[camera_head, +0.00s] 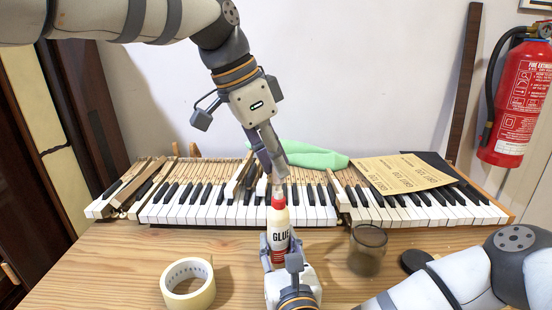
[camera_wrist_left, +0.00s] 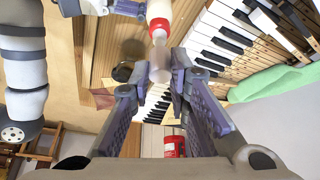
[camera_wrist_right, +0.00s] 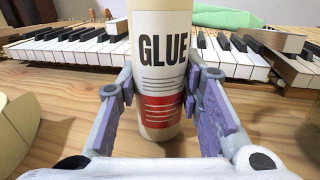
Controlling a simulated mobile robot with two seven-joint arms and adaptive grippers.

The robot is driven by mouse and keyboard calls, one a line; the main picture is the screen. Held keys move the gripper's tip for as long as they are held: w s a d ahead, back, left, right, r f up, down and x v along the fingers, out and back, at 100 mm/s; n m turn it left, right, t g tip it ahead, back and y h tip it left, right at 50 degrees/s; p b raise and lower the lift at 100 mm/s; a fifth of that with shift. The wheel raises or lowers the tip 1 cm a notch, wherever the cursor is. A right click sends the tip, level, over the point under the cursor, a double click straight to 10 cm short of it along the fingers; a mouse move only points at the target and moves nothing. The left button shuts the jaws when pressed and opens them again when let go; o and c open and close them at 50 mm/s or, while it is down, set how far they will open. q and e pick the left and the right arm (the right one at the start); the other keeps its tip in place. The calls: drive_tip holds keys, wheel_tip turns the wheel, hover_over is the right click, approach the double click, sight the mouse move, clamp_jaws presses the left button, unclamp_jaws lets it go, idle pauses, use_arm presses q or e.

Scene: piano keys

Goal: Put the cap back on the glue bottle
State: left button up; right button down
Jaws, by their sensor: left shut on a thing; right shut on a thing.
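The glue bottle (camera_head: 280,238) is cream with a red collar at its top and stands upright in front of the piano keys. My right gripper (camera_head: 280,252) is shut around its lower body; in the right wrist view the bottle (camera_wrist_right: 157,75) sits between both fingers. My left gripper (camera_head: 277,176) points down from above and is shut on the pale translucent cap (camera_wrist_left: 160,62). In the left wrist view the cap is in line with the bottle's red top (camera_wrist_left: 159,28), at or over the nozzle. I cannot tell whether the cap is seated.
A tape roll (camera_head: 188,285) lies at the left on the table. A glass jar (camera_head: 367,250) and a black disc (camera_head: 416,261) are to the right. Piano keys (camera_head: 200,205) run behind, with a green cloth (camera_head: 310,156) and sandpaper (camera_head: 403,172) on top.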

sight(276, 175)
use_arm(q)
drive_tip(key=shift+f, duration=0.1)
idle(0.4)
drive_tip(key=shift+f, duration=0.85)
drive_tip(key=shift+f, duration=0.55)
drive_tip(key=m, duration=0.1)
drive_tip(key=m+g, duration=0.1)
drive_tip(key=m, duration=0.1)
drive_tip(key=m+g, duration=0.1)
drive_tip(key=m, duration=0.1)
drive_tip(key=shift+w, duration=0.3)
drive_tip(key=shift+s+m+g+h, duration=0.1)
drive_tip(key=shift+m+g+h, duration=0.2)
drive_tip(key=shift+m, duration=0.6)
drive_tip(key=o, duration=0.6)
